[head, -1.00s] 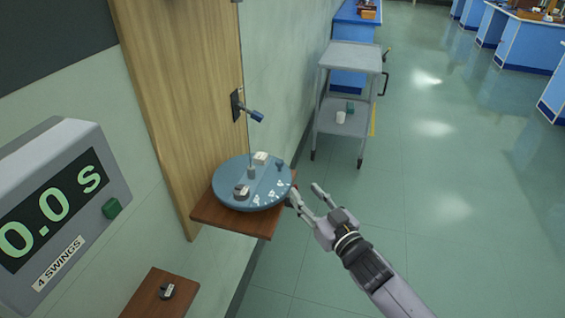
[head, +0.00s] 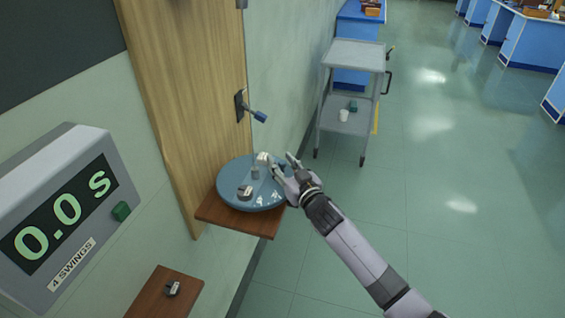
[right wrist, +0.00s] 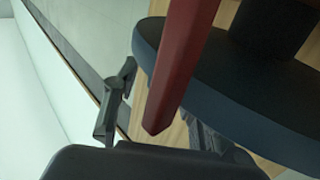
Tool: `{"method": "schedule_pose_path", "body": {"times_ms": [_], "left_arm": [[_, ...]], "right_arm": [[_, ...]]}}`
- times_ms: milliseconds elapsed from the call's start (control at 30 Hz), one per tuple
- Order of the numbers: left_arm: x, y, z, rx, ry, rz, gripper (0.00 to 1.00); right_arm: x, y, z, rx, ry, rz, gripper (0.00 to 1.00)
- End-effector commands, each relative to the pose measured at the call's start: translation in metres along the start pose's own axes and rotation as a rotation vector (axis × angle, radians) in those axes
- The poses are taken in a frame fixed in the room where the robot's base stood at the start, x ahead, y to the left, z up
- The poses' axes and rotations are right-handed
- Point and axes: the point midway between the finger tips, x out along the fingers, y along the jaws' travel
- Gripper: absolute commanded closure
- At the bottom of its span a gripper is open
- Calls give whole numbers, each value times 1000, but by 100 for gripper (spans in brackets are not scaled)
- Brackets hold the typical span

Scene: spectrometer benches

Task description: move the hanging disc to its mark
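The blue-grey hanging disc (head: 235,193) is at the centre of the head view, over a brown wooden shelf (head: 237,222). It bears a white block (head: 263,158), a grey weight (head: 244,192) and a small central post (head: 255,172). My right gripper (head: 282,160) is at the disc's right rim with its fingers apart; it hides the small peg there. In the right wrist view the dark disc (right wrist: 255,115) and a dark red bar (right wrist: 180,75) show near the open fingers; I cannot tell whether they touch. No target mark can be made out. My left gripper is out of view.
A timer (head: 65,215) reading 0.0 s and a small brown shelf (head: 150,300) are at left. A grey trolley (head: 355,55) stands behind. The floor at right is clear.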

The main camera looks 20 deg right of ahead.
Motion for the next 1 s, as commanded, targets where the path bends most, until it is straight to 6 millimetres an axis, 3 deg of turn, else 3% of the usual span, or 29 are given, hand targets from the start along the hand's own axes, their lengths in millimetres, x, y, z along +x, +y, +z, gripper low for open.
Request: {"method": "schedule_pose_path", "body": {"times_ms": [167,767,1000], "left_arm": [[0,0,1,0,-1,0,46],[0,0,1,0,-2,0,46],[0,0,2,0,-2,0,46]], "right_arm": [[0,0,0,0,0,0,61],[0,0,0,-1,0,0,100],[0,0,0,-1,0,0,100]]}}
